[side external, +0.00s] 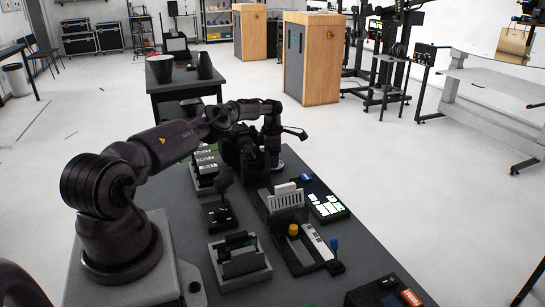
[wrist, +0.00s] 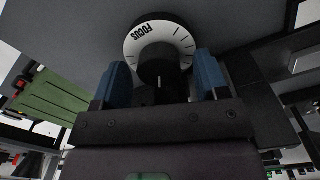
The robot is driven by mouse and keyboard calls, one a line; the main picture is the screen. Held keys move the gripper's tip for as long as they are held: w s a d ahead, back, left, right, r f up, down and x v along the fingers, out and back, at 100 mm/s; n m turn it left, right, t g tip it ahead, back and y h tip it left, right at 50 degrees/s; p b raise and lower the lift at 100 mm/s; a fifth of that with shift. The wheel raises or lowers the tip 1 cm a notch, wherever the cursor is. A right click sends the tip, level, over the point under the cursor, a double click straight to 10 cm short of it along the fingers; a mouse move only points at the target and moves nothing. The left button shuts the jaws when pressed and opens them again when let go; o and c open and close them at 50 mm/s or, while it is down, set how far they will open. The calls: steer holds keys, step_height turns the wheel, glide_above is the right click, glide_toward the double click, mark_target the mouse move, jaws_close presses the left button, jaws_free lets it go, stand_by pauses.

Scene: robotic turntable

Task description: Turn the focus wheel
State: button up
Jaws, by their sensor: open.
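The focus wheel shows in the wrist view as a dark round knob (wrist: 160,64) on a white dial (wrist: 172,33) with the word FOCUS and tick marks. My gripper (wrist: 161,72) is open, with one blue finger to the left of the knob and one to the right. The knob lies between the fingers in this view; I cannot tell whether either finger touches it. In the side external view my gripper (side external: 272,155) points down at the far end of the dark table (side external: 235,215), and my arm and gripper largely hide the wheel.
A panel with a yellow knob (side external: 293,230), a blue-topped lever (side external: 334,244) and a small rack (side external: 240,262) stand on the nearer table. A screen device (side external: 325,203) sits at its right edge. A green panel (wrist: 48,100) lies left in the wrist view.

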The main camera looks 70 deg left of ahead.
steer(key=shift+c, duration=0.4)
steer(key=c, duration=0.8)
steer(key=shift+n, duration=1.6)
steer(key=shift+c, duration=0.2)
steer(key=o, duration=0.9)
step_height(320, 180, up, 13)
steer(key=shift+d, duration=0.15)
